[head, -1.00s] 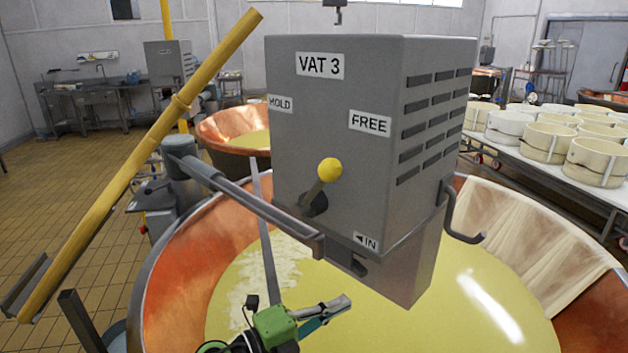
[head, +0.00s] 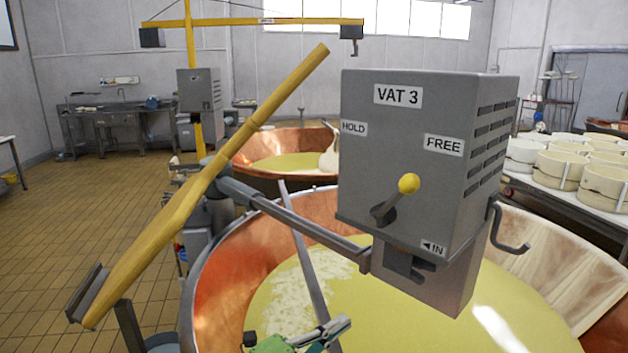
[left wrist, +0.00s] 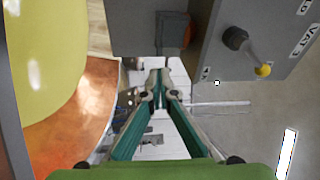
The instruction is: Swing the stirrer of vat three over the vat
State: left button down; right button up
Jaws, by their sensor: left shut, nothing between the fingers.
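The stirrer of vat three shows in the head view as a grey box (head: 365,180) marked VAT 3, carried on a grey swing arm (head: 310,230). It appears in front of and above the copper vat (head: 225,290) with its yellow-white contents. A lever with a yellow knob (head: 408,184) leans up and right towards FREE. My left gripper (head: 338,328) is low in the head view, below the box, mostly cut off by the frame. In the left wrist view its fingers (left wrist: 159,82) are closed and empty, with the knob (left wrist: 263,70) to their right. My right gripper is not in view.
A long wooden pole (head: 215,165) slants across the left. A bent hook (head: 510,240) sticks out from the box's right side. A second copper vat (head: 285,145) stands behind. Cheese moulds (head: 585,165) stand on a table at right. Tiled floor (head: 70,210) is open at left.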

pick_arm(q)
jog(key=a+n+t+y, duration=0.7)
jog(key=a+n+y, duration=0.3)
jog(key=a+n, duration=0.4)
jog(key=s+a+f+n+g+y, duration=0.5)
jog(key=s+a+f+n+y, duration=0.2)
jog(key=a+f+n, duration=0.4)
jog(key=s+f+g+h, duration=0.1)
jog(key=s+f+g, duration=0.45)
jog(key=s, duration=0.65)
jog(key=s+f+g+h, duration=0.1)
jog(key=s+f+g, duration=0.4)
jog(key=s, duration=0.6)
jog(key=s+f+b, duration=0.1)
jog(key=s+f, duration=0.1)
jog(key=f, duration=1.4)
jog(key=s+f+b, duration=0.1)
jog(key=s+f, duration=0.1)
jog(key=f, duration=1.3)
jog(key=s+a+f+g+b, duration=0.1)
jog(key=s+a+f+g, duration=0.1)
jog(key=s+f, duration=1.4)
jog(key=shift+a, duration=0.3)
